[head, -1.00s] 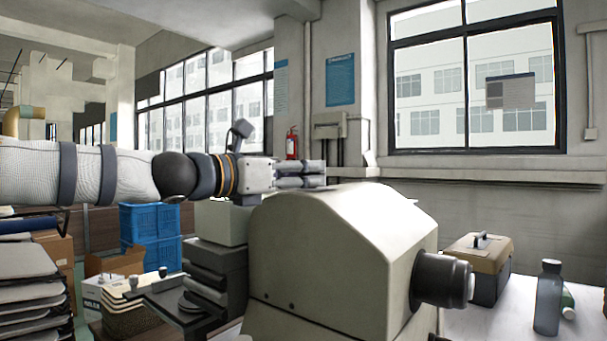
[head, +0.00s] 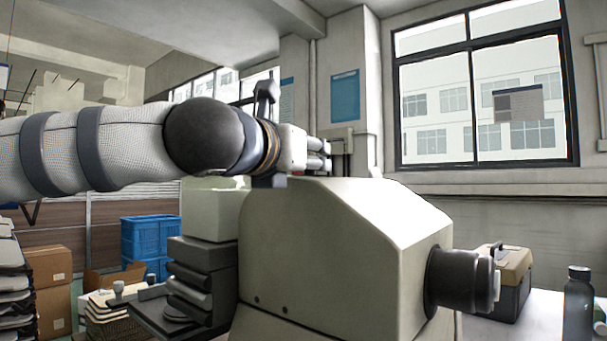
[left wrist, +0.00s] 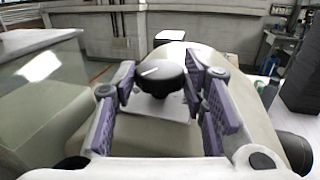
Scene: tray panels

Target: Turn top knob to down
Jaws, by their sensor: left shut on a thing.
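The top knob (left wrist: 160,80) is a round black knob with a white pointer line, on a pale square plate on the machine's top. In the left wrist view its line points left and slightly down. My left gripper (left wrist: 165,90) has its purple-padded fingers on both sides of the knob, shut on it. In the head view, my left gripper (head: 322,155) is at the far side of the machine housing's top, and the knob is hidden there. The beige machine housing (head: 330,240) fills the middle. My right gripper is not in view.
A dark cylinder (head: 460,280) juts from the housing's right side. A toolbox (head: 505,285) and a bottle (head: 578,305) stand on the table to the right. Blue crates (head: 150,240) and cardboard boxes (head: 48,290) are at the left.

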